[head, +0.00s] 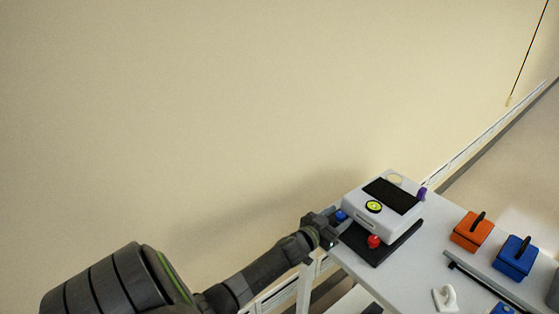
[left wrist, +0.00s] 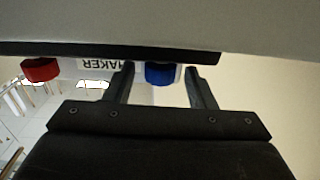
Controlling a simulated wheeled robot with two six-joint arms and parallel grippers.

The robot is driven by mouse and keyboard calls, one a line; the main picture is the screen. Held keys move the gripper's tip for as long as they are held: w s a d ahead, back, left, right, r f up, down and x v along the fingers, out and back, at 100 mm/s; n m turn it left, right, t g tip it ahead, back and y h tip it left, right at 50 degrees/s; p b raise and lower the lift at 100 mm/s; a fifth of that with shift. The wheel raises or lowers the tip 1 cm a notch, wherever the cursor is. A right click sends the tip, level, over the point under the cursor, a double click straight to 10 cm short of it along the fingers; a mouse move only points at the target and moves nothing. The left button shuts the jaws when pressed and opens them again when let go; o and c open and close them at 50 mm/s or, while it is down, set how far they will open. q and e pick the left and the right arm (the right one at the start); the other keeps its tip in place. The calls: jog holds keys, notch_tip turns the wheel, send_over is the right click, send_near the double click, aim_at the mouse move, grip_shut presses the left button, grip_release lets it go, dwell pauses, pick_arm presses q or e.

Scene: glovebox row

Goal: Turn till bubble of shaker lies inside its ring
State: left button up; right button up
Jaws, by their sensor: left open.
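The shaker (head: 380,208) is a white box with a dark top panel, standing on a black base plate at the near-left corner of the table. Its round yellow bubble level (head: 374,207) sits on top; the bubble's place in the ring is too small to tell. A red knob (head: 374,241), a blue knob (head: 341,215) and a purple knob (head: 422,194) show at its corners. My left gripper (head: 335,225) is beside the blue knob. In the left wrist view, its open fingers stand either side of the blue knob (left wrist: 161,73), with gaps. The red knob (left wrist: 40,70) is at left.
The white table (head: 420,268) carries an orange block (head: 471,232) and a blue block (head: 515,257) with black handles, a grey bar (head: 485,280) and a white hook-shaped piece (head: 445,298), right of the shaker. A beige wall rises behind.

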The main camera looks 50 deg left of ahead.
pick_arm(q)
jog(key=y+b, duration=0.1)
jog(key=b, duration=0.2)
jog(key=n+y+b, duration=0.1)
jog(key=b, duration=0.3)
jog(key=shift+d+f+n, duration=0.15)
jog(key=shift+f+n, duration=0.15)
jog(key=s+d+b, duration=0.2)
jog(key=s+b, duration=0.2)
jog(key=s, duration=1.3)
pick_arm(e)
notch_tip(320, 180, down, 12)
pick_arm(q)
jog(key=s+a+f+g+p, duration=0.1)
jog(key=f+g+p, duration=0.3)
jog(key=f, duration=0.6)
jog(key=s+a+f+g+y+p, duration=0.1)
jog(key=s+f+g+p, duration=0.3)
jog(key=f, duration=0.7)
jog(key=shift+a+n+g+y+p, duration=0.3)
jog(key=shift+a+g+p, duration=0.35)
jog(key=shift+p, duration=0.5)
pick_arm(e)
notch_tip(320, 180, up, 10)
jog(key=shift+r, duration=0.2)
